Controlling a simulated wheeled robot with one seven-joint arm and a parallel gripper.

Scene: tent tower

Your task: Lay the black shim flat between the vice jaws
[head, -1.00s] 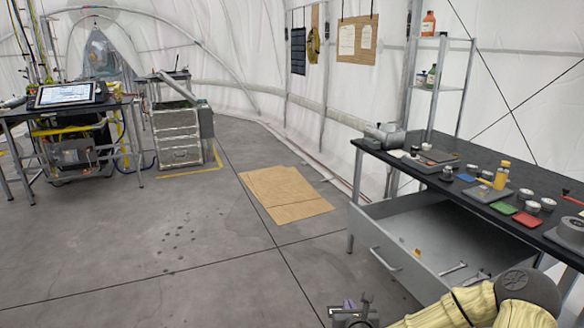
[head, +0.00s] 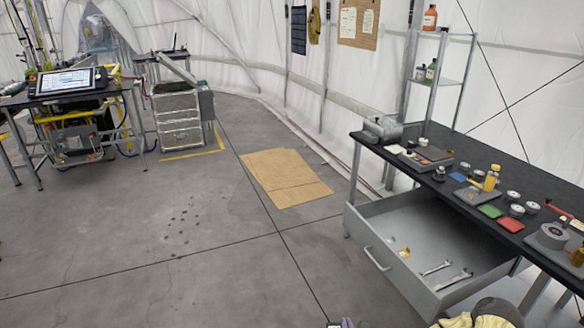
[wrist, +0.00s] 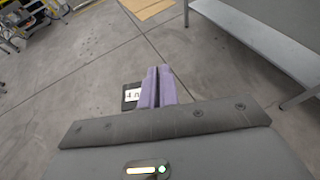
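The grey metal vice (head: 383,129) stands at the far left end of the black-topped workbench. Its jaw gap cannot be made out from here. My gripper (wrist: 158,88) has two purple fingers nearly together in the wrist view, over open floor left of the bench. A flat black piece with a white label reading "4" (wrist: 131,96), which I take for the black shim, juts out left of the fingers. It appears gripped, though the fingers hide the contact.
The bench's drawer (head: 375,262) stands open with spanners (head: 453,280) inside, jutting out below the vice. Blue, green (head: 490,211) and red (head: 510,224) plates, a yellow bottle and several round parts crowd the bench top (head: 545,185). Floor to the left is clear around a cardboard sheet (head: 285,178).

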